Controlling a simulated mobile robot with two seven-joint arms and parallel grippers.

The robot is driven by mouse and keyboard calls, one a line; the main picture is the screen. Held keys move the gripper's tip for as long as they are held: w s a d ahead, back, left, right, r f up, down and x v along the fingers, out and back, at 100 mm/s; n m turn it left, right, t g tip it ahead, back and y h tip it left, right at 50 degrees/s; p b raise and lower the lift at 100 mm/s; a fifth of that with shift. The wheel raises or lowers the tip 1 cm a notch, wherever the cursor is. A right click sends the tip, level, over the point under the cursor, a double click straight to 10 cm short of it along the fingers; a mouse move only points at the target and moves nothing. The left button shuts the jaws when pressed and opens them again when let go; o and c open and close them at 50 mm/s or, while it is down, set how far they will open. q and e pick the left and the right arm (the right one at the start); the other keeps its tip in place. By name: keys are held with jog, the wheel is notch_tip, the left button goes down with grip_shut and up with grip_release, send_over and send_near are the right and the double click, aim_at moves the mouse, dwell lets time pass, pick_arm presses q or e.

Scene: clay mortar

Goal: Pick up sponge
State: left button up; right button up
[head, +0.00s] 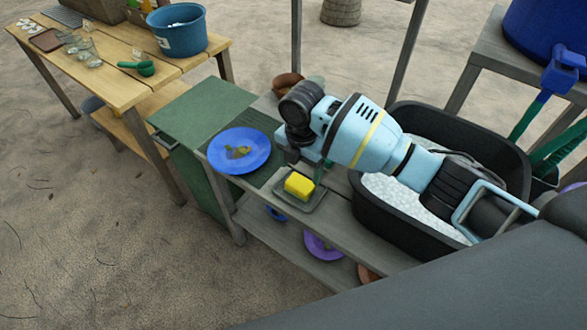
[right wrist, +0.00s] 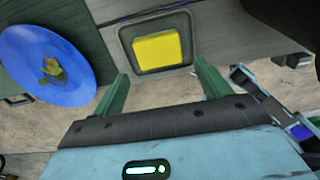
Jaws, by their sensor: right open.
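The yellow sponge (head: 299,185) lies in a small grey dish (head: 317,201) on the grey wooden bench. In the right wrist view the sponge (right wrist: 158,47) shows whole, framed by the dish rim (right wrist: 122,42). My right gripper (head: 304,167) is above and just behind the sponge in the head view, partly hidden by its own wrist. In the right wrist view its two green fingers are apart (right wrist: 161,87), with nothing between them; the sponge lies beyond the tips. My left gripper is not in view.
A blue plate (head: 225,156) with food scraps sits left of the dish. A black tub (head: 365,214) of white material stands right of it, under my right arm. Purple and other plates lie on the lower shelf. A wooden table (head: 118,86) stands at the left.

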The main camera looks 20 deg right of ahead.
aim_at(300, 183)
jog(key=shift+w, duration=0.65)
jog(key=shift+s, duration=0.4)
jog(key=shift+f, duration=1.25)
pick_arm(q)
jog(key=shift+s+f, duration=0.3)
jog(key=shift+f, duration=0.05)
pick_arm(e)
jog(key=shift+f, duration=0.1)
jog(key=shift+f, duration=0.35)
notch_tip(300, 183, down, 4)
jog(key=shift+d+f+b, duration=0.15)
jog(key=shift+b, duration=0.15)
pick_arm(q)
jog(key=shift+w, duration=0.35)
